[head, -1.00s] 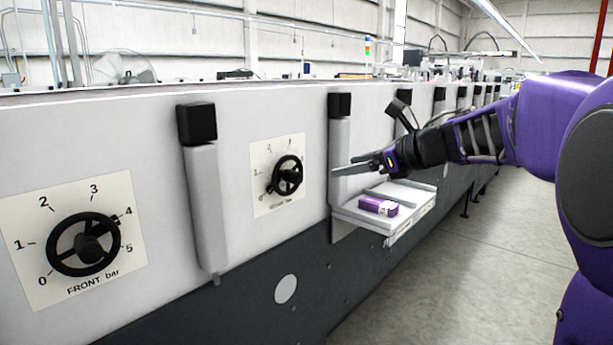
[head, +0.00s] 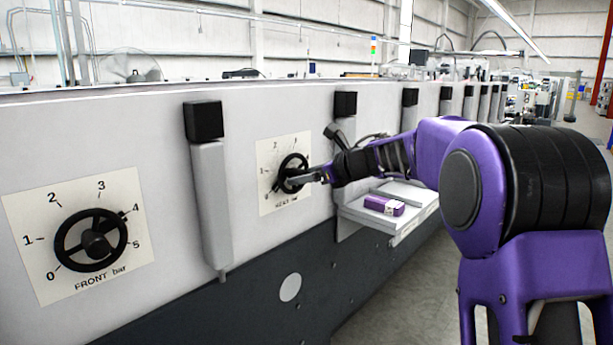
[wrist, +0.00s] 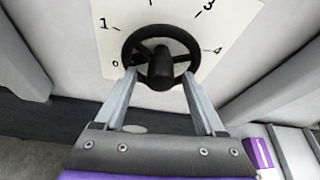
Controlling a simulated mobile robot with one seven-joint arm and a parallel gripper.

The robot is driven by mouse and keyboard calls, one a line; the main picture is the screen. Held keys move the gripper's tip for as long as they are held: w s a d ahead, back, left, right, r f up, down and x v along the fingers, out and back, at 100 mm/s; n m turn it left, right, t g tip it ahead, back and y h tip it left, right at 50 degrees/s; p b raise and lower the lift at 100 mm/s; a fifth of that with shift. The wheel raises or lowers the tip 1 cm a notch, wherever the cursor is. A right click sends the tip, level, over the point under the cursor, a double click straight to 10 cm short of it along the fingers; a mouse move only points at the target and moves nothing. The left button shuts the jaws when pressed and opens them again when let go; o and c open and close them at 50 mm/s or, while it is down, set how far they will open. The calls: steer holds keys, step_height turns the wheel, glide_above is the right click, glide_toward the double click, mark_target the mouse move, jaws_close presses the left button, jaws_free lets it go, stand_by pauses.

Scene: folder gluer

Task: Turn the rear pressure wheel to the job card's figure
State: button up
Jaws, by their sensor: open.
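The rear pressure wheel (head: 292,172) is a black handwheel on a white dial plate, on the machine's side panel. In the wrist view the wheel (wrist: 161,48) lies ahead, with a spoke and a knob at its lower middle and figures 0, 1, 3 and 4 readable around it. My gripper (head: 304,179) is at the wheel in the head view. In the wrist view my gripper (wrist: 158,80) is open, one finger on each side of the wheel's lower part. I cannot tell whether the fingers touch the rim. No job card is readable.
The front pressure wheel (head: 91,240), marked 0 to 5 bar, is on the near left. Grey upright covers (head: 211,205) flank the rear dial.

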steer(key=shift+c, duration=0.2)
jaws_close()
